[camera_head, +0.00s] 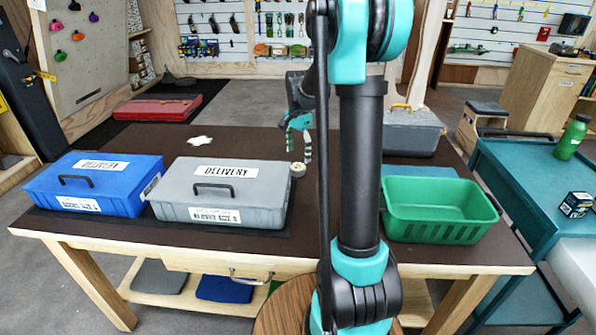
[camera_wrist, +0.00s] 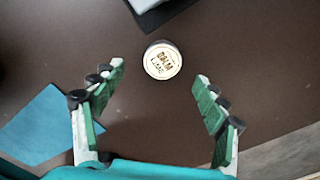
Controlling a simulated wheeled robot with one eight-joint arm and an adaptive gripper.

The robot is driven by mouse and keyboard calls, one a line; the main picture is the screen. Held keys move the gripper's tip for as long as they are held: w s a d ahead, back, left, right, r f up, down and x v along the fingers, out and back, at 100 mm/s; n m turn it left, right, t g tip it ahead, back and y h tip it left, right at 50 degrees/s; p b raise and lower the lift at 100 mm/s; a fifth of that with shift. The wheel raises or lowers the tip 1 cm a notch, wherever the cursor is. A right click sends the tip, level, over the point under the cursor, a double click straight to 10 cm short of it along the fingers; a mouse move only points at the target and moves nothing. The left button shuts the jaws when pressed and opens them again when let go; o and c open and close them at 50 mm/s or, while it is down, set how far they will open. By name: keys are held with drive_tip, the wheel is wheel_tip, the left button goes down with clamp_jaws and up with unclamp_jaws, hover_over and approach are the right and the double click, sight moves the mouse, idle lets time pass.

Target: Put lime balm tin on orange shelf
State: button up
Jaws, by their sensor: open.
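A small round balm tin (camera_head: 298,171) stands on the brown tabletop, just right of the grey delivery case. I cannot make out an orange shelf in either view.
The grey delivery case (camera_head: 222,190) and a blue case (camera_head: 95,182) stand on the table's left. A green basket (camera_head: 438,207) is at right, with a grey toolbox (camera_head: 412,137) behind. A teal cart (camera_head: 520,185) stands beyond the right edge.

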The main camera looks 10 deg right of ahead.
sight(298, 166)
drive_tip(key=shift+w+f, duration=0.15)
drive_tip(key=shift+f, duration=1.55)
drive_tip(key=shift+w+f, duration=0.1)
drive_tip(key=shift+f, duration=1.55)
drive_tip(key=shift+c, duration=0.3)
drive_tip(key=c, duration=1.3)
drive_tip(key=shift+r, duration=0.1)
drive_tip(key=shift+c, duration=0.2)
drive_tip(key=shift+r, duration=0.1)
wheel_tip(298, 166, up, 20)
